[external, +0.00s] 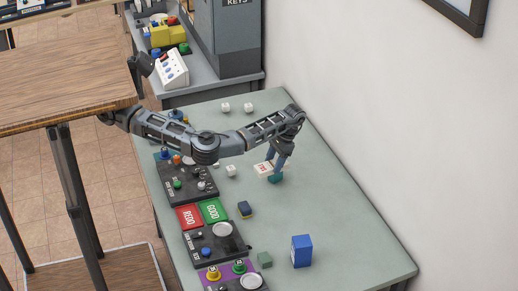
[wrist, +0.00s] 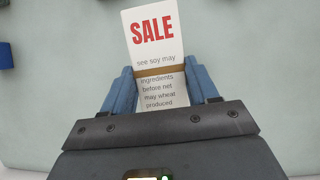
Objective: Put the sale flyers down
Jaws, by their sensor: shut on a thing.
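The sale flyers (wrist: 155,50) are a white stack with red "SALE" lettering and a brown band around the middle. My gripper (wrist: 163,88) is shut on them, with one blue finger on each side. In the external view the flyers (external: 264,169) show at the fingertips of my gripper (external: 275,174), low over the grey-green table (external: 335,225). I cannot tell whether the flyers touch the tabletop. A small teal thing is at the fingertips.
Red REDO (external: 188,216) and green GOOD (external: 213,210) pads lie at left beside black panels. White dice (external: 225,107) lie at the back. The right side is clear.

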